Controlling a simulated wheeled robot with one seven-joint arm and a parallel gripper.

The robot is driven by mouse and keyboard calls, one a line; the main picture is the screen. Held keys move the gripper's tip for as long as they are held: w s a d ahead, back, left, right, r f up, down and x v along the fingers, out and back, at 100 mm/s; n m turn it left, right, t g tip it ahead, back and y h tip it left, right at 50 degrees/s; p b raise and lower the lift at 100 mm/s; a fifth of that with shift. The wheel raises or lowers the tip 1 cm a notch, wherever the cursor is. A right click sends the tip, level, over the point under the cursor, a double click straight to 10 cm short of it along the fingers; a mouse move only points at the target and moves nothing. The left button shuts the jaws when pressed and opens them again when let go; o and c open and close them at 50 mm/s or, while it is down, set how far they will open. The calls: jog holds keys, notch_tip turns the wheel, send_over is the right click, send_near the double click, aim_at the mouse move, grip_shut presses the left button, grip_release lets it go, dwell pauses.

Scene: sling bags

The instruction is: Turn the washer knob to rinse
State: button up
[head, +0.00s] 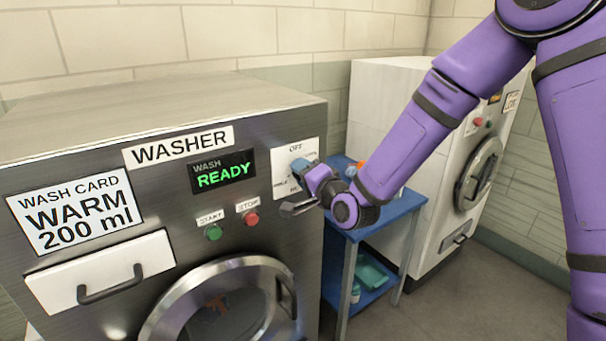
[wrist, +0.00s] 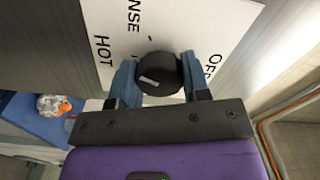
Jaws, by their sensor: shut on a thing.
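My gripper (head: 301,166) is at the white dial panel (head: 310,143) on the upper right of the washer front. In the wrist view, its two blue fingers (wrist: 156,78) are shut on the sides of a round black knob (wrist: 165,68). A pale mark on the knob lies toward its lower left in that view. The panel reads OFF at right, HOT at left and a partly cut "NSE" at top. No label shows at the bottom, where my gripper covers the panel. In the head view my gripper hides the knob.
The washer (head: 110,130) has a READY display (head: 223,171), a green START button (head: 213,232) and a red STOP button (head: 251,218). A wash card (head: 75,213) reads WARM 200 ml. A blue cart (head: 385,217) and a white machine (head: 390,95) stand to the right.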

jog(key=m, duration=0.3)
jog(key=shift+f+m, duration=0.1)
jog(key=shift+m, duration=2)
jog(key=o, duration=0.9)
jog(key=shift+o, duration=0.2)
jog(key=v, duration=1.1)
jog(key=shift+w, duration=0.15)
